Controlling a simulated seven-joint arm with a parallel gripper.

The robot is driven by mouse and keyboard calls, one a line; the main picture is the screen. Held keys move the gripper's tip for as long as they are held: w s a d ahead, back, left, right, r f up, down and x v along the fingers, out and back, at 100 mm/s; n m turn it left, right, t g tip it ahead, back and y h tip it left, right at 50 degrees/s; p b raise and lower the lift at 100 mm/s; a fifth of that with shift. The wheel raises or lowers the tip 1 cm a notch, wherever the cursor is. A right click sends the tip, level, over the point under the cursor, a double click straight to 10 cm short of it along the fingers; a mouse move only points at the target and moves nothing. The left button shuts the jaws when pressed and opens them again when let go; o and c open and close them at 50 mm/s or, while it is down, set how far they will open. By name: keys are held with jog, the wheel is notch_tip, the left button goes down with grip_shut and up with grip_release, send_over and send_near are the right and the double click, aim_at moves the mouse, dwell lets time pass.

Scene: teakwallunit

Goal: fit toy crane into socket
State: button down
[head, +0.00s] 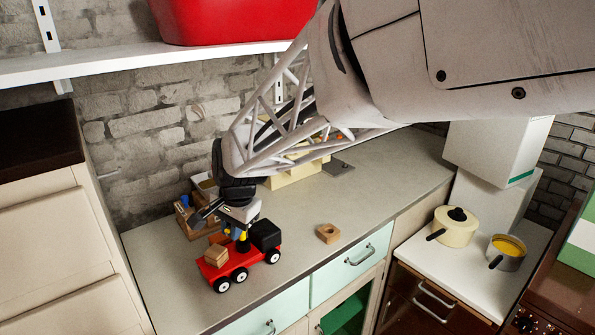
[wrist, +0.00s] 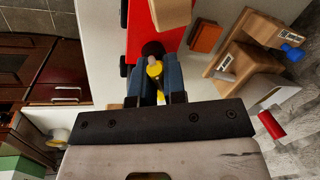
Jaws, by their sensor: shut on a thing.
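A red toy truck (head: 238,268) with white-hubbed black wheels and a black cab stands on the counter. My gripper (head: 238,234) is just above the truck's bed, pointing down. In the wrist view my gripper (wrist: 158,88) has its blue fingers shut on a small yellow piece, which I take for the toy crane (wrist: 155,70). A dark round part (wrist: 152,49), perhaps the socket, shows on the red bed right by the fingertips. The fingers hide the crane's lower end, so I cannot tell whether it is in the socket or only above it.
A small wooden block with a hole (head: 328,233) lies right of the truck. A wooden holder with a blue knob (head: 188,213) stands behind left, near the wall. The counter (head: 375,190) is clear to the right. A shelf (head: 120,66) hangs above.

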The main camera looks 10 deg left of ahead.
jog(key=shift+d+x, duration=0.15)
jog(key=shift+x, duration=0.55)
jog(key=shift+d+x, duration=0.15)
jog(key=shift+x, duration=0.55)
jog(key=c, duration=1.1)
grip_release()
jog(key=shift+s+f, duration=0.1)
jog(key=v, duration=0.7)
jog(key=shift+r, duration=0.4)
jog(key=shift+d, duration=0.1)
